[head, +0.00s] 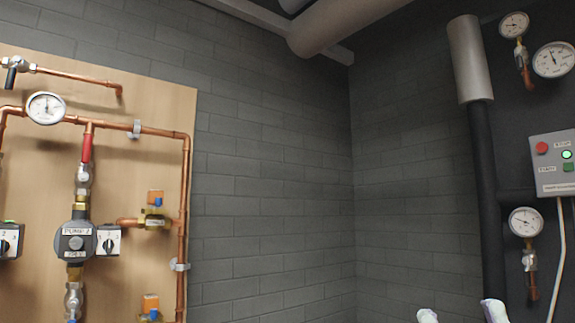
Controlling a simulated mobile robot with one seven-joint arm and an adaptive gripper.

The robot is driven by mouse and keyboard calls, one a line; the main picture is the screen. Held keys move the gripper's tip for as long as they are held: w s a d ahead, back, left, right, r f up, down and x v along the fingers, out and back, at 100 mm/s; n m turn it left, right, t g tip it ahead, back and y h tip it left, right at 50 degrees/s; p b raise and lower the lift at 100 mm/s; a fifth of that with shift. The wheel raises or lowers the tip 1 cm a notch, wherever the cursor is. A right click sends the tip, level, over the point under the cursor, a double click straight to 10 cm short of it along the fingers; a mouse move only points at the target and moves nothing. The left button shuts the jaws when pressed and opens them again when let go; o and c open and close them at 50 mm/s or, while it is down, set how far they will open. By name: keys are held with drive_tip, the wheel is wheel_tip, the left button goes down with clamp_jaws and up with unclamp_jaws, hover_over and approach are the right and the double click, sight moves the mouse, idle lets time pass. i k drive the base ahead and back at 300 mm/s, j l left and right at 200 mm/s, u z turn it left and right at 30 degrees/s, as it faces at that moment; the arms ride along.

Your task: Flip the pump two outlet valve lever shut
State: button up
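Pump two (76,242) is a dark round pump with a label reading like "PUMP 2", mounted on the wooden board at the left of the head view. Above it stands its outlet valve (84,175), a silver body in the vertical pipe. Its red lever (86,148) points up, in line with the pipe. Below the pump is another silver valve (73,300), cut off by the bottom edge. Two pale rounded parts (461,314) at the bottom right edge look like my gripper or arm, far from the red lever.
A copper pipe (183,220) runs down the board's right side. A brass valve with an orange tag (154,219) sits right of the pump. A pressure gauge (45,108) is above left. A control box (555,163) and black pipe (487,200) are at right. Bare grey wall lies between.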

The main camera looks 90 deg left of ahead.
sight(84, 177)
drive_tip(key=j+u, duration=0.1)
drive_tip(key=u, duration=3.6)
